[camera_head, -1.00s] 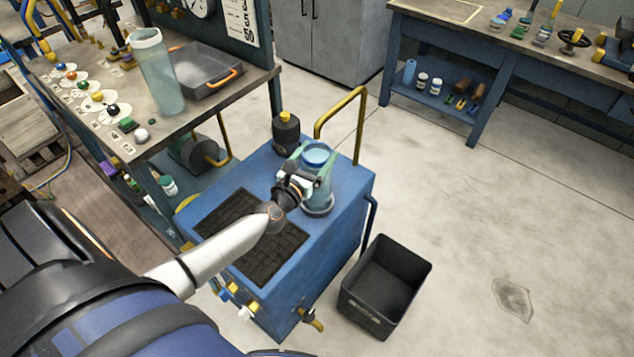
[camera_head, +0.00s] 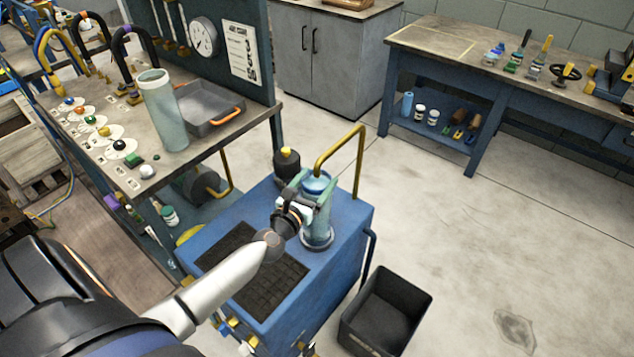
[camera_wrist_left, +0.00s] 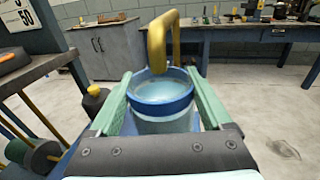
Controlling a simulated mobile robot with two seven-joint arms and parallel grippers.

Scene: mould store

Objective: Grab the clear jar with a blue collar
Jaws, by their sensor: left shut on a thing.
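The clear jar with a blue collar (camera_head: 317,232) stands upright on the blue cabinet, near its back right corner. In the left wrist view the jar's blue collar (camera_wrist_left: 161,106) sits between the two green fingers, and the jar's lower part is hidden. My left gripper (camera_head: 308,200) is shut on the jar, with a finger on either side of it. It also fills the lower part of the left wrist view (camera_wrist_left: 162,105). My right gripper is not in view.
The blue cabinet (camera_head: 345,222) carries a yellow rail (camera_head: 340,147) just behind the jar and a dark bottle (camera_head: 287,165) to its left. A black bin (camera_head: 425,305) stands on the floor at right.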

